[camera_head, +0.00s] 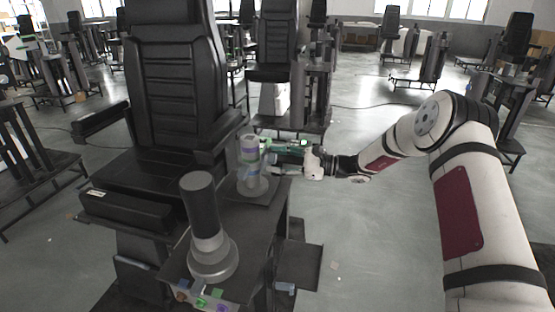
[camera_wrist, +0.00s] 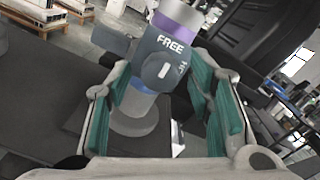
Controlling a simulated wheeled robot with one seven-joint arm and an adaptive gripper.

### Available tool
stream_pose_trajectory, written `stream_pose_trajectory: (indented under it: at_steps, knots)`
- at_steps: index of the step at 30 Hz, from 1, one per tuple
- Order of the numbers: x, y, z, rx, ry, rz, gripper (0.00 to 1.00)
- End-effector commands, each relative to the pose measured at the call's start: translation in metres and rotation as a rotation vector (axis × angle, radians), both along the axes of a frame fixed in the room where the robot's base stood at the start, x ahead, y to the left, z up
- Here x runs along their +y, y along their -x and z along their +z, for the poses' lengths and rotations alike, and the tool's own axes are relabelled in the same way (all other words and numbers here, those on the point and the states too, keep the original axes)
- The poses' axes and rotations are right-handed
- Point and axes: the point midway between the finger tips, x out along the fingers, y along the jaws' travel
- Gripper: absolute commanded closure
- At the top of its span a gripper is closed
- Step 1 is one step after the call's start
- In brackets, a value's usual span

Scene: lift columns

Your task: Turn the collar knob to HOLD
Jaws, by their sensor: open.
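The column with the collar (camera_head: 250,160) stands on a dark plate beside the black chair. In the wrist view the grey collar (camera_wrist: 168,62) reads FREE, with a white mark on a round knob (camera_wrist: 162,72) and another label, partly cut off, to its right. My gripper (camera_head: 270,158) reaches in from the right at the collar. In the wrist view my gripper (camera_wrist: 165,95) has its green-padded fingers apart, one on each side of the column. I cannot tell whether a pad touches the collar.
A second column with a black top (camera_head: 201,205) stands nearer on the same bench, with coloured buttons (camera_head: 202,300) in front. The black chair (camera_head: 180,90) is close on the left. Open floor (camera_head: 370,240) lies right of the bench. Similar stations stand behind.

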Motion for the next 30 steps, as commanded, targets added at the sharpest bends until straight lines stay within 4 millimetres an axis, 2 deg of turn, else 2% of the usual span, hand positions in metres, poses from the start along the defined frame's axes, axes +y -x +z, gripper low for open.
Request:
stream_pose_trajectory:
  at_steps: [8,11,15,23,30]
  knots:
    - [0.0018,-0.0006,-0.0001,0.000,0.000,0.000,0.52]
    - [0.0017,-0.0006,0.0000,0.000,0.000,0.000,0.71]
    - [0.0016,-0.0004,0.0001,0.000,0.000,0.000,1.00]
    - [0.0016,-0.0003,-0.0002,0.012,-0.004,0.000,1.00]
    - [0.0013,-0.0006,-0.0005,0.100,-0.034,0.000,1.00]
